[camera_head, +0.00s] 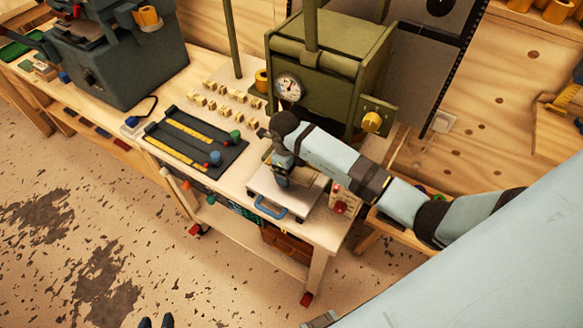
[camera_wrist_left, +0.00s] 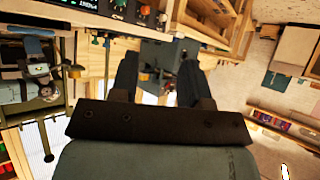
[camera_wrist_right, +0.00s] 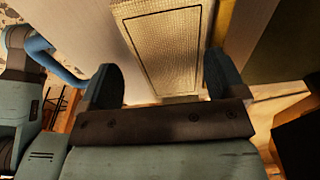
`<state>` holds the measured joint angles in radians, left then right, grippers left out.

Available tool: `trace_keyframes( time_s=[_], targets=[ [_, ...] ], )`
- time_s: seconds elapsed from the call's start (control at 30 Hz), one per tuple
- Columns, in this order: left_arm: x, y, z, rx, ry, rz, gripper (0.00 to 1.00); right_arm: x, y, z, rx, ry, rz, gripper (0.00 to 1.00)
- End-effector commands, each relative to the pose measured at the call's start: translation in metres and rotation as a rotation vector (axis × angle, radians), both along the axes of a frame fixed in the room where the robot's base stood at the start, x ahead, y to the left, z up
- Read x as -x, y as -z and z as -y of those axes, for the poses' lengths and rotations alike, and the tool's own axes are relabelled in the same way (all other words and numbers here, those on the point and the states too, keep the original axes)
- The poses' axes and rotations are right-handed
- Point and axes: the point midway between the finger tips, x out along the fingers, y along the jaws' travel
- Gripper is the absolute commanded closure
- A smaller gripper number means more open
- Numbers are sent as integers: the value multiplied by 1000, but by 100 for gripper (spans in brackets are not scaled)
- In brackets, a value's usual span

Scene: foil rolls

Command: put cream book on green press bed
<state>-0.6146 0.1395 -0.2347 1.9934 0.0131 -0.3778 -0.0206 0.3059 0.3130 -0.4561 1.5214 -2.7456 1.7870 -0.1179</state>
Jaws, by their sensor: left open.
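A cream panel with a dark border line, seemingly the cream book (camera_wrist_right: 165,45), shows between the fingers of my right gripper (camera_wrist_right: 164,82) in the right wrist view. Whether the fingers touch it is not clear. In the head view my right gripper (camera_head: 283,178) points down over a pale plate with a blue handle (camera_head: 270,207); the book is not clearly visible there. The olive green press (camera_head: 330,62) stands just behind this plate. My left gripper (camera_wrist_left: 158,80) is open and empty; its dark tips (camera_head: 156,322) show at the bottom of the head view, away from the bench.
A dark tray (camera_head: 197,142) with yellow strips and small knobs lies left of the plate. Several small yellowish blocks (camera_head: 222,95) stand behind it. A dark grey machine (camera_head: 120,55) stands at the bench's far left. The floor in front is open.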

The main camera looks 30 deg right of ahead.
Motion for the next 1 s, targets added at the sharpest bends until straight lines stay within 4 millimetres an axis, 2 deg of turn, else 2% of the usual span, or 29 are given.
trace_keyframes(
  time_s=[0.13, 0.4, 0.6, 0.77, 0.87, 0.97, 1.0],
  targets=[
    [0, -11, 0, 0, 0, -1, 57, 1, -16, -1, -2, 0, -4, 12],
    [-1, -55, -8, -12, -14, 14, 57, -6, -76, -2, 3, -1, 0, 12],
    [2, -75, -12, -17, -25, 9, 57, -10, -113, -5, 2, 1, 0, 12],
    [7, -70, -12, -4, -42, -10, 57, -12, -126, -7, 1, 0, -1, 12],
    [7, -67, -11, 6, -55, -17, 57, -10, -127, -12, -23, -1, -2, 12],
    [6, -65, -10, 9, -59, -22, 57, 2, -117, -34, -142, -7, -6, 12],
    [6, -64, -10, 8, -58, -22, 57, 10, -112, -49, -226, -7, -9, 12]
  ],
)
